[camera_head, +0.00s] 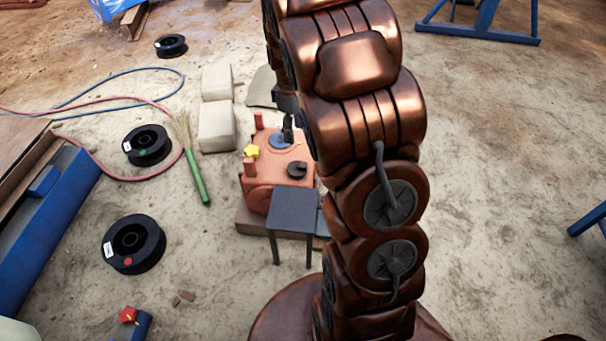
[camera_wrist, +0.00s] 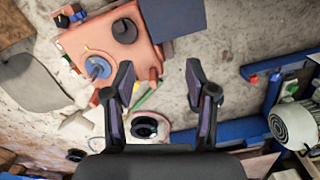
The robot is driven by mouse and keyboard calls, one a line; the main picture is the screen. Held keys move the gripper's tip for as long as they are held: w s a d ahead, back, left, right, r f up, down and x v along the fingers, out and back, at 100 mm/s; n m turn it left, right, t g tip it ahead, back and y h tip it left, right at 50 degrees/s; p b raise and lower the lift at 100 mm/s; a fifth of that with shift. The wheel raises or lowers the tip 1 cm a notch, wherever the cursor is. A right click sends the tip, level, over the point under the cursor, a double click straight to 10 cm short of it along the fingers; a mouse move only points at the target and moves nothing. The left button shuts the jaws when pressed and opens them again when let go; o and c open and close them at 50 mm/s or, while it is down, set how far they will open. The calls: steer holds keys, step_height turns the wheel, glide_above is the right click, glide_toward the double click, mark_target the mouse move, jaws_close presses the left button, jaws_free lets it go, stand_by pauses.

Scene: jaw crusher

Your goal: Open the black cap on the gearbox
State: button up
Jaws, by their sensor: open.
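The orange gearbox (camera_head: 262,171) stands on the ground left of my arm. Its black cap (camera_head: 297,170) sits on the top, near the front right corner, and looks seated. A blue disc (camera_head: 276,143) lies behind it. In the wrist view the gearbox (camera_wrist: 141,55) fills the upper left, with the dark round cap (camera_wrist: 125,31) near its upper edge and the blue disc (camera_wrist: 97,68) to the left. My gripper (camera_wrist: 160,68) is open and empty, its fingers apart and clear of the cap. In the head view my arm hides most of the gripper.
A small dark stool (camera_head: 294,209) stands right in front of the gearbox. A yellow knob (camera_head: 251,151) sits on its left side. Pale blocks (camera_head: 217,126), a green-handled broom (camera_head: 196,178) and black spools (camera_head: 134,244) lie to the left. Ground right of my arm is mostly clear.

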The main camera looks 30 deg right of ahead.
mark_target(303, 164)
steer(key=w+d+f+n+b, duration=0.1)
steer(key=w+d+f+b, duration=0.1)
steer(key=f, duration=0.4)
steer(key=w+d+f+n+b, duration=0.1)
steer(key=w+d+f+b, duration=0.2)
steer(key=f, duration=0.3)
steer(key=w+d+f+n+b, duration=0.1)
steer(key=w+d+f+b, duration=0.1)
steer(key=f, duration=0.4)
steer(key=shift+w+d+f+t+b, duration=0.15)
steer(key=shift+d+f+t+b, duration=0.15)
steer(key=shift+d+f+b, duration=0.1)
step_height(303, 164, down, 7)
steer(key=shift+f+b, duration=0.2)
steer(key=shift+b, duration=0.9)
steer(key=shift+c, duration=0.4)
jaws_close()
